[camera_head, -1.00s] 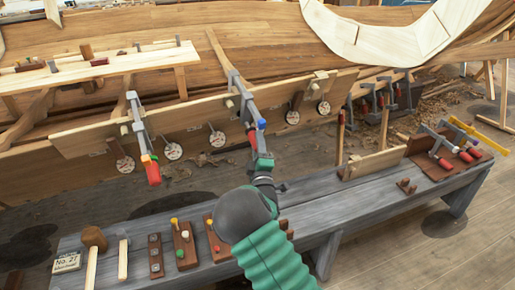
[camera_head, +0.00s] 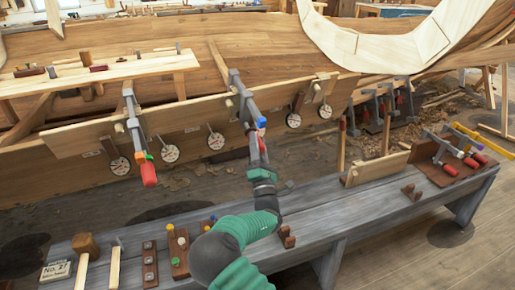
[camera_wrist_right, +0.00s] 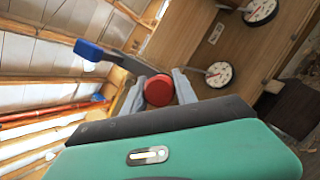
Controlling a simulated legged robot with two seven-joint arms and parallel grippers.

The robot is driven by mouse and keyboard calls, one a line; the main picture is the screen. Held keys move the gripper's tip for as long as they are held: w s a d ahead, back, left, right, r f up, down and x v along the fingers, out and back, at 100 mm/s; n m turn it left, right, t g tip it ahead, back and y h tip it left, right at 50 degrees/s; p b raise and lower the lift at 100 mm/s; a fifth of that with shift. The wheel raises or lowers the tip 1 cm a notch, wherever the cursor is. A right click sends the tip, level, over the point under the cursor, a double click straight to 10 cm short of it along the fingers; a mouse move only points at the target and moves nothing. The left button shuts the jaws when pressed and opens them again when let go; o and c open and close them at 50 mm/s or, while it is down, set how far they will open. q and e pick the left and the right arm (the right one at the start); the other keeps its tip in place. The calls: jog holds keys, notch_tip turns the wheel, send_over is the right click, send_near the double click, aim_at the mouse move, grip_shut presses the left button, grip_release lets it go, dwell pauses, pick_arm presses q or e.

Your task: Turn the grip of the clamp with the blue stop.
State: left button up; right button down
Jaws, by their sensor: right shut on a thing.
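The clamp with the blue stop (camera_head: 262,122) hangs on the plank at the hull, its grey bar (camera_head: 239,90) slanting down to the right. The blue stop also shows in the wrist view (camera_wrist_right: 88,51), left of the fingers. My right gripper (camera_head: 261,166) is at the clamp's lower end. In the wrist view the fingers (camera_wrist_right: 159,92) are shut on its red grip (camera_wrist_right: 158,90), one on each side. The grip is mostly hidden in the head view. My left gripper is not in view.
Another clamp with a red grip (camera_head: 149,174) hangs to the left. Round dials (camera_head: 215,141) line the plank's lower edge. Below stands a grey bench (camera_head: 330,215) with mallets (camera_head: 86,246), small wooden blocks and, at its right, a brown board with clamps (camera_head: 455,165).

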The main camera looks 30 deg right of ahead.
jog(key=shift+f+n+t+y+b, duration=0.3)
jog(key=shift+n+t+y+b, duration=0.1)
jog(key=shift+n, duration=0.6)
jog(key=shift+r, duration=0.1)
jog(key=c, duration=1)
grip_release()
jog(key=shift+o, duration=0.2)
jog(key=shift+r, duration=0.1)
jog(key=p+v, duration=0.2)
jog(key=v, duration=1.5)
jog(key=shift+w, duration=0.15)
